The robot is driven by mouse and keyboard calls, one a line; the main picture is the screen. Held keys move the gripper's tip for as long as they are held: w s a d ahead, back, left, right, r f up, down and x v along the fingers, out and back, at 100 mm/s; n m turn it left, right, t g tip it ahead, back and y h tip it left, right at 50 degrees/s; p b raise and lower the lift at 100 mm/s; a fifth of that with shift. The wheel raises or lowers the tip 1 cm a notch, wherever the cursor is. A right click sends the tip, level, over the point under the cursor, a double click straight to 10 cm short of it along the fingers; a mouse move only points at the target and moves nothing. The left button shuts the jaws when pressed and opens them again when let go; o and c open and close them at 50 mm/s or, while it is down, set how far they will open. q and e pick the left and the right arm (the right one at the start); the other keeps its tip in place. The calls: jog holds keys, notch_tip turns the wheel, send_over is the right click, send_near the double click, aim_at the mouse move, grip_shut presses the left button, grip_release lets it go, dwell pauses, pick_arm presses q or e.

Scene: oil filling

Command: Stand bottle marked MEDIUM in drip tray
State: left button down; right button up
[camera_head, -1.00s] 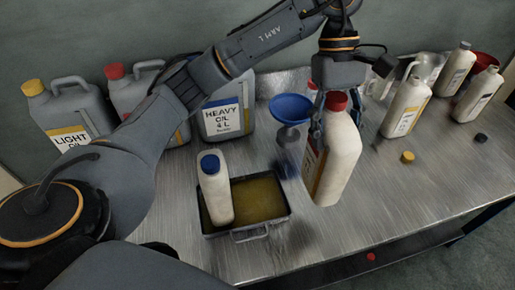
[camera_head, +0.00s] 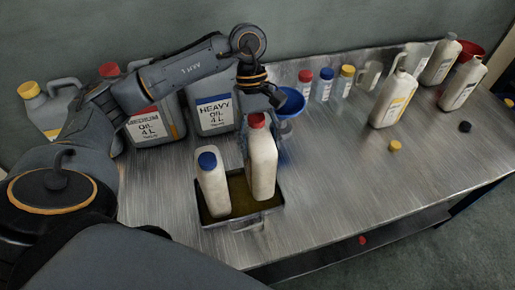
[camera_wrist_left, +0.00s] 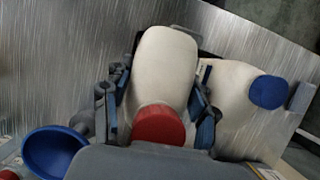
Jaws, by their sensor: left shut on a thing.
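A cream bottle with a red cap (camera_head: 262,165) is upright over the right half of the drip tray (camera_head: 243,221), beside a blue-capped cream bottle (camera_head: 213,184) standing in the tray's left half. No marking is readable on the red-capped bottle. I cannot tell if its base touches the tray floor. My left gripper (camera_wrist_left: 158,110) is shut on this bottle from above, one finger on each side, just by the red cap (camera_wrist_left: 158,126). In the left wrist view the blue-capped bottle (camera_wrist_left: 235,95) is close beside the right finger. My right gripper is not in view.
A blue funnel (camera_head: 291,102) is just behind and right of the held bottle. Large grey canisters (camera_head: 213,110) line the wall at left. Small capped bottles (camera_head: 325,85) and an uncapped bottle (camera_head: 393,98) stand to the right.

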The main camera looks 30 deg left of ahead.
pick_arm(q)
jog(key=shift+s+a+f+p, duration=0.1)
jog(key=shift+a+f+p, duration=0.15)
jog(key=shift+f+p, duration=0.55)
jog(key=shift+f, duration=1)
jog(key=shift+c, duration=2.1)
grip_release()
